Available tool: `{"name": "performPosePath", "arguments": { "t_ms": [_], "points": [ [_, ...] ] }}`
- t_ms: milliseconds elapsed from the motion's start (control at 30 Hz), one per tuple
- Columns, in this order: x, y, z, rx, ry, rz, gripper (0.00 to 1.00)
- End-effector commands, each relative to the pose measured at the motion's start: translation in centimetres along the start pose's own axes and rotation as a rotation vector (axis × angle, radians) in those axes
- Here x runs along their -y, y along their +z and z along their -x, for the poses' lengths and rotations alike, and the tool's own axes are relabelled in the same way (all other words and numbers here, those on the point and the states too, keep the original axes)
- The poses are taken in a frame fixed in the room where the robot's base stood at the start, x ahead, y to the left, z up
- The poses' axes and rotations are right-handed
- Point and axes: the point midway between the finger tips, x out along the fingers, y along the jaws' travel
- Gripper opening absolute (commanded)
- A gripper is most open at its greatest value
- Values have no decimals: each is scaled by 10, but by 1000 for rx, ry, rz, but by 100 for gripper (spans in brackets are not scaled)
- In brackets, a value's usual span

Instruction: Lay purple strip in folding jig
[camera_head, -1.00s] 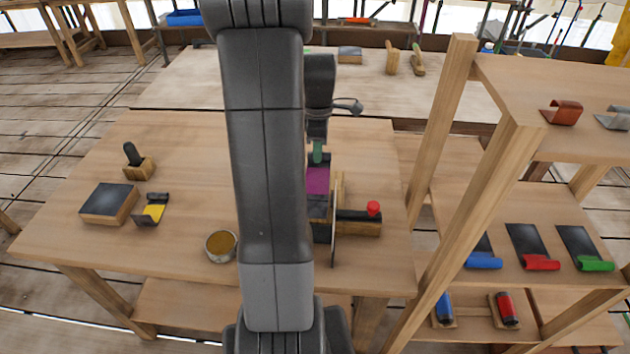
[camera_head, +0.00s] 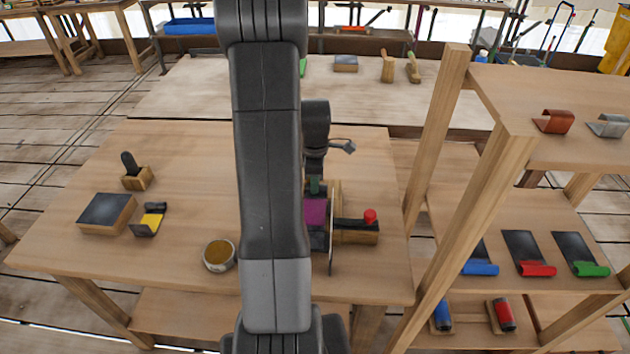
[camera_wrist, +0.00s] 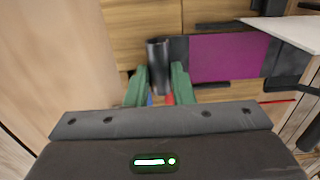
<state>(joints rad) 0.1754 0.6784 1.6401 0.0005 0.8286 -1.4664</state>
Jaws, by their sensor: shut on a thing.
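The purple strip (camera_head: 315,211) has a purple middle and dark end parts. It also shows in the wrist view (camera_wrist: 228,57), with a dark rolled end between my green fingers. My gripper (camera_head: 314,186) is shut on that rolled end, and its fingers show in the wrist view (camera_wrist: 158,88). The folding jig (camera_head: 357,237) is a wooden block with a dark bar and a red knob (camera_head: 370,215). The strip is beside the jig's wooden upright and thin plate. My arm hides part of the strip, and I cannot tell whether it touches the jig.
A round tin (camera_head: 219,256), a yellow strip (camera_head: 151,220), a dark-topped block (camera_head: 107,213) and a small wooden holder (camera_head: 137,177) are on the table's left side. A wooden rack (camera_head: 520,140) with coloured pieces stands right. The back table's middle is mostly clear.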

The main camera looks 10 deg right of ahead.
Motion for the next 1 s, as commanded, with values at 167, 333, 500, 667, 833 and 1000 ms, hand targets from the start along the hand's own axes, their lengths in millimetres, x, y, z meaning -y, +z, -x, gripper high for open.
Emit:
{"name": "performPosePath", "arguments": {
  "t_ms": [167, 333, 500, 667, 833, 1000],
  "points": [
    [0, 0, -1, -1, 0, 0, 43],
    [0, 0, -1, -1, 1, 0, 43],
    [-1, -1, 0, -1, 2, 0, 43],
    [-2, -1, 12, -1, 6, 0, 43],
    [-2, 0, 46, -1, 8, 0, 43],
    [-1, 0, 84, -1, 7, 0, 43]
  ]
}}
